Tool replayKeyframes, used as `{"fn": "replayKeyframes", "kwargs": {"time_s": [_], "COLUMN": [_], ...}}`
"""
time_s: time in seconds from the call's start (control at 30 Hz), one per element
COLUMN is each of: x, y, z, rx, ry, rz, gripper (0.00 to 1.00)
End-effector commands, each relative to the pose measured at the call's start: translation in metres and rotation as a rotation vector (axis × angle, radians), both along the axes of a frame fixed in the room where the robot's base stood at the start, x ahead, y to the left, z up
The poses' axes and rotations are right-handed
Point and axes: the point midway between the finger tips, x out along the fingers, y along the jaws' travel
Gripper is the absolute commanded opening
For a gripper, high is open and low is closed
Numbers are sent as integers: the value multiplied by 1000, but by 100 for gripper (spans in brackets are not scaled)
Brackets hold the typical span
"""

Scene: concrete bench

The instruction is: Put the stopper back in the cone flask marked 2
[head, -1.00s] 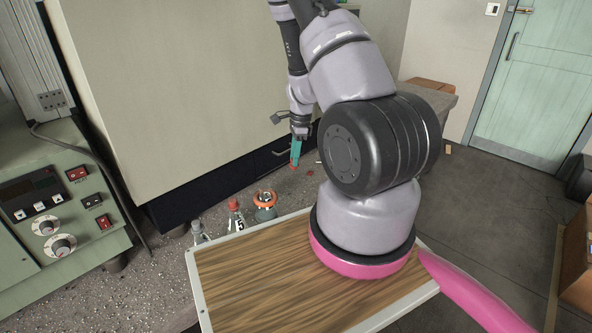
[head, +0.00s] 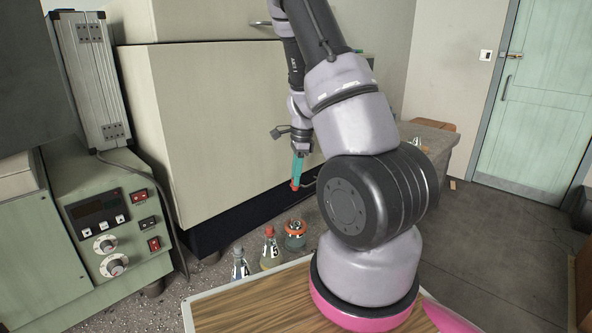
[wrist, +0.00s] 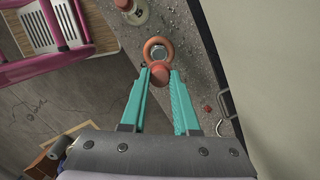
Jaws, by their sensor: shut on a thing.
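My gripper (head: 297,178) is shut on a red-orange stopper (wrist: 160,72), which also shows at its fingertips in the head view (head: 294,187). It hangs in the air above a flask with an orange ring round it (head: 295,240). In the wrist view the orange ring (wrist: 147,46) and the grey flask top lie just beyond the held stopper, apart from it. I cannot read this flask's number. Beside it stands a flask with a red stopper, its mark looking like 5 (head: 270,258). A grey flask (head: 240,268) without a visible red stopper stands further left, its mark unclear.
A green-grey instrument box with knobs (head: 108,243) stands at left. A large pale cabinet (head: 215,120) rises behind the flasks. A small red thing (wrist: 207,109) lies on the bench. Another flask (head: 414,145) stands far off at right.

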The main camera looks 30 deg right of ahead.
Motion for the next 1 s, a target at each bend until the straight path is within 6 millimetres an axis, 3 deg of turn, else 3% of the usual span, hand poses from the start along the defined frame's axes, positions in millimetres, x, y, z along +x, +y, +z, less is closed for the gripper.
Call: {"fn": "replayKeyframes", "kwargs": {"time_s": [0.6,1.0], "x": [-1,0], "y": [-1,0], "z": [-71,-83], "rx": [0,0], "ry": [2,0], "rz": [-2,-1], "gripper": [0,0]}}
